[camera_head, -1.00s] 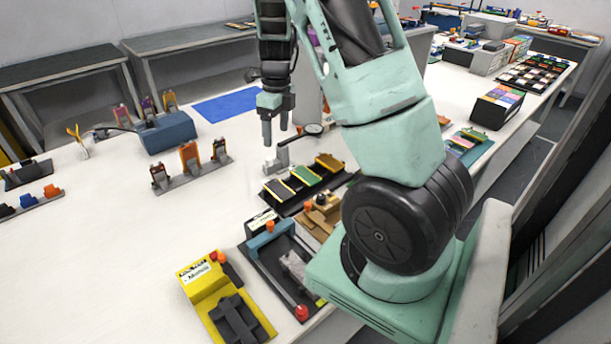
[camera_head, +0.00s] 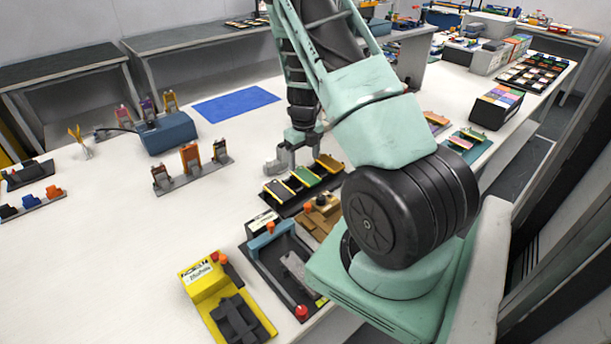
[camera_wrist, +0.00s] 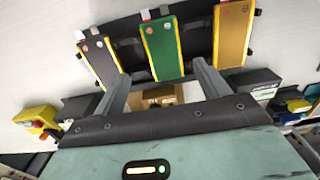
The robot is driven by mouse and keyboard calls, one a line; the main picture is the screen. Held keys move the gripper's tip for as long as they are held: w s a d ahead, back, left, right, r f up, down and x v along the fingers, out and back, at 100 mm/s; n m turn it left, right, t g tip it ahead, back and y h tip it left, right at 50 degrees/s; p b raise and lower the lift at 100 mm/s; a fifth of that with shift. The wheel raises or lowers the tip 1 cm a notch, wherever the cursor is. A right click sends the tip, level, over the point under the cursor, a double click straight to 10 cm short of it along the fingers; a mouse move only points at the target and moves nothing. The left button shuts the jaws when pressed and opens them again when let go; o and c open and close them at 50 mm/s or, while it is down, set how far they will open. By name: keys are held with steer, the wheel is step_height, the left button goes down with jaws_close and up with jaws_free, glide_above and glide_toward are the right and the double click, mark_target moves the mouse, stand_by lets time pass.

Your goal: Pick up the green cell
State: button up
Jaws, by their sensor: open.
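The green cell (camera_wrist: 163,46) lies flat in the middle of a dark tray (camera_wrist: 201,20), with yellow edges and two small terminals at its far end. In the wrist view a dark grey cell (camera_wrist: 101,57) lies to its left and a brown-gold cell (camera_wrist: 233,36) to its right. My gripper (camera_wrist: 155,78) is open and empty, its two fingers on either side of the green cell's near end, apart from it.
A wooden fixture (camera_head: 318,215) and a dark press-like fixture (camera_head: 285,262) lie in front, with a yellow device (camera_head: 205,280) nearby.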

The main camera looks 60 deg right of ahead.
mark_target(306, 175)
steer(key=shift+d+f+p, duration=0.2)
steer(key=shift+f+p, duration=0.2)
steer(key=shift+f, duration=1)
steer(key=shift+d+f+p, duration=0.2)
steer(key=shift+f+p, duration=0.2)
steer(key=shift+f, duration=0.95)
steer(key=c, duration=1)
